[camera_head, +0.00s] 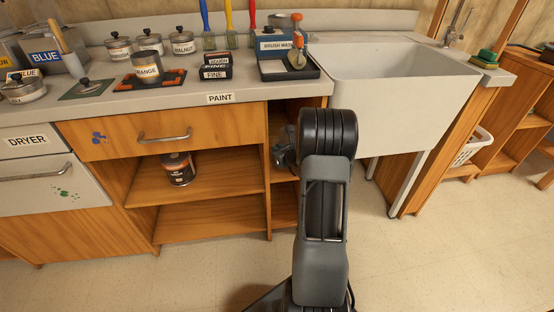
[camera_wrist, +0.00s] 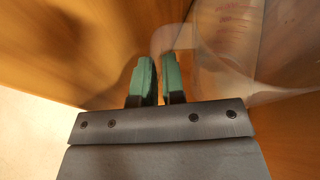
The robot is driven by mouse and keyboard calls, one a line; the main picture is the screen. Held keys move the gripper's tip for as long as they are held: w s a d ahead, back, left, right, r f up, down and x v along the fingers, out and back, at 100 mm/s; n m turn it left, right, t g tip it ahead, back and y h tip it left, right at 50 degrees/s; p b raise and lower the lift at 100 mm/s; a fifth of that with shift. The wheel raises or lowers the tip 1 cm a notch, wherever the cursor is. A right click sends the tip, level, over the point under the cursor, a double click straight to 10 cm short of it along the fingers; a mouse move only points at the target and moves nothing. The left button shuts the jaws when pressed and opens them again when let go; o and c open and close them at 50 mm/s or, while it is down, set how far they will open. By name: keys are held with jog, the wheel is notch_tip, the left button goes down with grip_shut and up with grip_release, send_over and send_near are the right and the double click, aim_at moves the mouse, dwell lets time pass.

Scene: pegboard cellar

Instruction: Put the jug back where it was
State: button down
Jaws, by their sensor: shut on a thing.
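A clear, see-through jug (camera_wrist: 228,58) fills the upper right of the wrist view, with its handle toward the fingers. My gripper (camera_wrist: 160,82) has its green fingers close together on the jug's handle. The jug is inside a wooden cabinet, close to brown wood panels. In the head view part of my gripper (camera_head: 283,155) shows at the open shelf bay beside the sink, left of my arm. I cannot make out the jug in the head view; my arm covers much of that bay. Whether the jug touches the shelf is unclear.
Left of the bay, a cabinet shelf (camera_head: 225,177) holds a dark paint can (camera_head: 178,169) and has free room. A tray (camera_head: 290,72) and labelled pots stand on the counter (camera_head: 180,95) above. The white sink (camera_head: 400,100) and its legs are to the right.

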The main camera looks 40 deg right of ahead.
jog(key=shift+w+d+f+b, duration=0.1)
jog(key=shift+w+f+b, duration=0.1)
jog(key=shift+f+b, duration=0.6)
jog(key=shift+w+d+f+b, duration=0.15)
jog(key=shift+f+b, duration=0.1)
jog(key=shift+f, duration=0.9)
jog(key=shift+f, duration=0.15)
jog(key=c, duration=1.2)
grip_release()
